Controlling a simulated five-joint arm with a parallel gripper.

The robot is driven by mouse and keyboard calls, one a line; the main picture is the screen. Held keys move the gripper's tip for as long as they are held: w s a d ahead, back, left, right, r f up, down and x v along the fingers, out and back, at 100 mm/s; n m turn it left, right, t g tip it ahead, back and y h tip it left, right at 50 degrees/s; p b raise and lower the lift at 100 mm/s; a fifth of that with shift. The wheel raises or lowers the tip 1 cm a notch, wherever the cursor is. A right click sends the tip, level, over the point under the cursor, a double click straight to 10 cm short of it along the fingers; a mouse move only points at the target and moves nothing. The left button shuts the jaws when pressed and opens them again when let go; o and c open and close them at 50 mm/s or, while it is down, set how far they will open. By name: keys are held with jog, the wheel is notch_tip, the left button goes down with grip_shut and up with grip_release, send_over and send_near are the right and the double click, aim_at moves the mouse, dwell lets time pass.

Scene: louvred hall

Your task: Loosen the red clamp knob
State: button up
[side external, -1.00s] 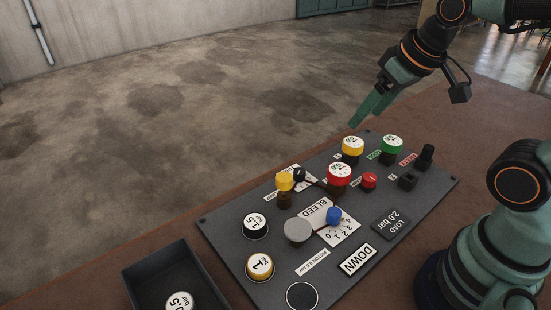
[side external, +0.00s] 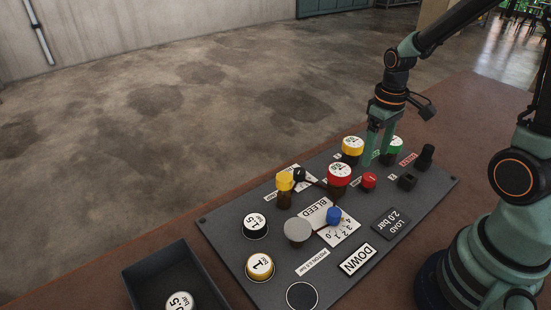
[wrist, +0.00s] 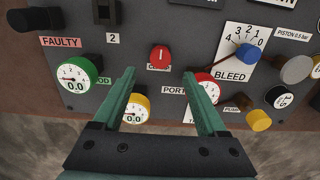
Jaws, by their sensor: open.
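The red clamp knob (side external: 369,180) is a small round knob on the dark panel (side external: 285,270). In the wrist view my gripper (wrist: 159,75) has one finger on each side of the knob's column, the knob showing beyond the tips. I see no contact with the knob.
A red-rimmed gauge (side external: 339,176), a yellow gauge (side external: 352,147) and a green gauge (side external: 395,145) stand close around the fingers. A blue bleed knob (side external: 334,215) and a black upright knob (side external: 426,155) are also nearby. A dark tray (side external: 150,268) sits at lower left.

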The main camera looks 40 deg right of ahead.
aim_at(370, 177)
jog(key=shift+f, duration=4.5)
grip_shut()
jog(key=shift+s, duration=0.1)
